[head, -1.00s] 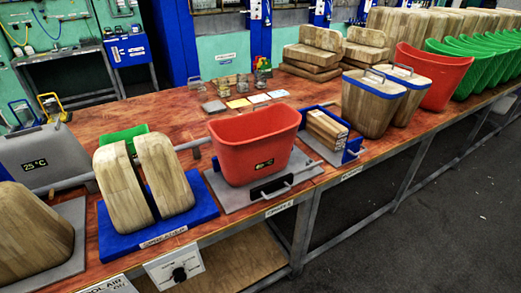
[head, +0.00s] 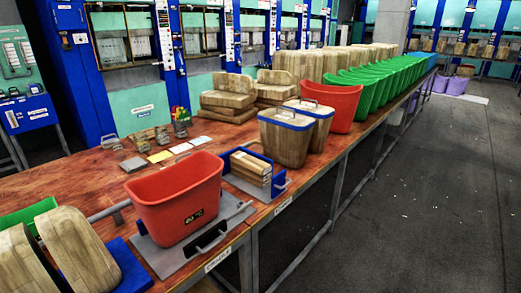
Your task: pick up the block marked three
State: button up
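No marking that reads as three can be made out on any block. A stack of small wooden blocks (head: 247,168) sits in a blue holder (head: 279,181) on the bench, with small print too fine to read. Small grey blocks with handles stand farther back, one at the left (head: 111,142), one in the middle (head: 142,137) and one at the right (head: 162,134); their marks are too small to read. My gripper is not in view.
A red bin (head: 165,205) reading 40 °C stands on a grey plate on the wooden bench (head: 68,181). Large wooden moulds (head: 80,250) are at the lower left. Blue-rimmed wooden tubs (head: 285,142) and green bins (head: 380,88) line the bench. Grey floor (head: 440,200) is open at the right.

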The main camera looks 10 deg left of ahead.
aim_at(285, 136)
jog(key=i+l+u, duration=0.1)
jog(key=i+l, duration=0.2)
jog(key=i+l+u, duration=0.1)
jog(key=i+l, duration=0.2)
jog(key=l, duration=0.2)
jog(key=i+l+u, duration=0.15)
jog(key=l, duration=0.3)
jog(key=i+l+u, duration=0.1)
jog(key=i+l, duration=0.25)
jog(key=i+l+u, duration=0.1)
jog(key=i+l, duration=0.15)
jog(key=l, duration=0.35)
jog(key=i+l+u, duration=0.1)
jog(key=l, duration=0.4)
jog(key=i+l+u, duration=0.1)
jog(key=i+l, duration=0.2)
jog(key=l, duration=0.25)
jog(key=i+l+u, duration=0.15)
jog(key=l, duration=0.35)
